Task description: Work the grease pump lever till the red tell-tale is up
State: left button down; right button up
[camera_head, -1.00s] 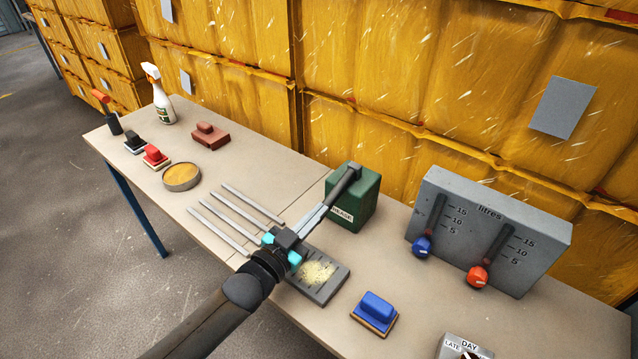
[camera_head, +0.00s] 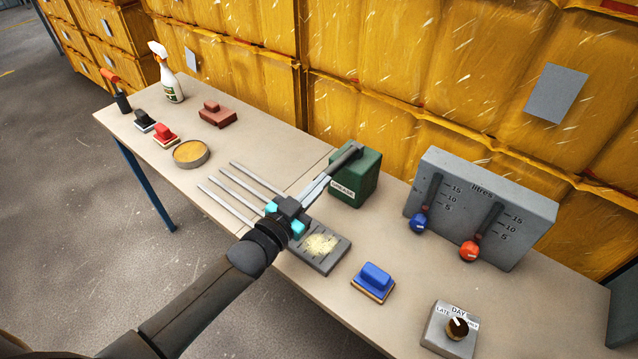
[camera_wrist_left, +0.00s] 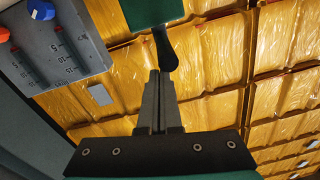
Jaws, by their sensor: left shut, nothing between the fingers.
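The grease pump is a green box (camera_head: 365,186) with a GREASE label, standing on the bench just beyond my left gripper. Its black lever (camera_head: 346,157) sticks out toward the gripper. In the left wrist view the green box (camera_wrist_left: 150,10) is at the top and the black lever (camera_wrist_left: 164,48) points down at the fingertips. My left gripper (camera_head: 326,179) is shut and empty, its fingertips (camera_wrist_left: 160,74) at the lever's free end. I cannot tell whether they touch it. No red tell-tale is visible on the pump. My right gripper is not in view.
Right of the pump stands a grey litres gauge block (camera_head: 500,190) with blue and red knobs. In front are a blue-handled brush (camera_head: 375,281), a grey dial box (camera_head: 440,330) and a grey plate with crumbs (camera_head: 335,258).

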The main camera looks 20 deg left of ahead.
pick_arm(q)
jog(key=v, duration=0.9)
jog(key=shift+s+a+f, duration=0.15)
jog(key=shift+s+f, duration=0.15)
jog(key=shift+f, duration=0.05)
dwell(0.5)
jog(key=s+d+f+n+g+y, duration=0.25)
jog(key=s+f+g+y, duration=0.2)
jog(key=g, duration=0.25)
jog(key=s+n+g, duration=0.1)
jog(key=s+g, duration=0.6)
jog(key=s, duration=0.7)
notch_tip(320, 180, down, 23)
jog(key=g+b, duration=0.1)
jog(key=b, duration=0.1)
jog(key=s+a+f+g+b, duration=0.1)
jog(key=s+a+f+b, duration=0.1)
jog(key=s+f, duration=1.4)
jog(key=shift+s+a+f+y+b, duration=0.35)
jog(key=shift+a+f+y, duration=0.1)
jog(key=shift+f, duration=0.25)
